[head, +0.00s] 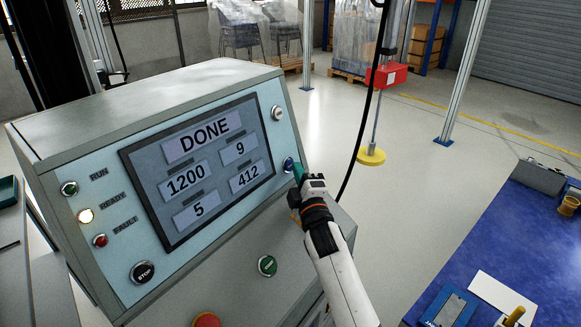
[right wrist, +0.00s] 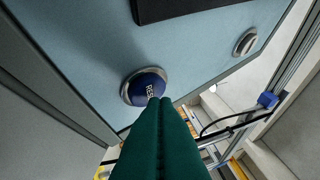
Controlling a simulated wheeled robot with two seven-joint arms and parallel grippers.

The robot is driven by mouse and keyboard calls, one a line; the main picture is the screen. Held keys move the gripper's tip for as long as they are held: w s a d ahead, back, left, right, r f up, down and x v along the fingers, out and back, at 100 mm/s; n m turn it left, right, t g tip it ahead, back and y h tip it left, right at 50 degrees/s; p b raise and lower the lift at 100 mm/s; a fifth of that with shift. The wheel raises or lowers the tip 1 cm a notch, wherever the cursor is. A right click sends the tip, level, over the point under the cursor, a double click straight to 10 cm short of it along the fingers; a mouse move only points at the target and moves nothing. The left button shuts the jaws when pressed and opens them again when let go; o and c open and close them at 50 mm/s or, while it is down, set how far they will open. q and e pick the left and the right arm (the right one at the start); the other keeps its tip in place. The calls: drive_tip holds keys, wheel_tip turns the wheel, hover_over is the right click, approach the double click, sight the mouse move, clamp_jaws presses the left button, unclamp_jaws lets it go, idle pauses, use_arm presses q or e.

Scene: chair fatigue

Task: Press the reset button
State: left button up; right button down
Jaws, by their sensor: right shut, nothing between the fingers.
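The reset button (head: 289,164) is a blue round button at the right edge of the control panel, beside the screen. In the right wrist view the blue button (right wrist: 147,87) sits in a metal ring, with part of its white lettering showing. My right gripper (head: 298,172) is at the button, its green fingers shut and empty. In the right wrist view the shut fingertips (right wrist: 160,101) overlap the button's lower right part. I cannot tell whether they touch or press it. My left gripper is not in view.
The panel screen (head: 205,170) reads DONE. The ready lamp (head: 86,215) is lit. A blue-topped table (head: 470,240) stands at the right, with open floor between.

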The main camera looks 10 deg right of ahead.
drive_tip(key=shift+w+a+f+b, duration=0.1)
drive_tip(key=shift+w+a+b, duration=0.15)
drive_tip(key=shift+b, duration=0.05)
idle(0.7)
idle(0.3)
drive_tip(key=shift+s+d+r+p, duration=0.2)
drive_tip(key=shift+s+d+p, duration=0.1)
drive_tip(key=shift+p, duration=0.3)
drive_tip(key=shift+s+d, duration=0.25)
drive_tip(key=shift+s+d+r+p, duration=0.25)
drive_tip(key=shift+p, duration=0.5)
drive_tip(key=s+d+p, duration=0.3)
drive_tip(key=shift+r, duration=0.35)
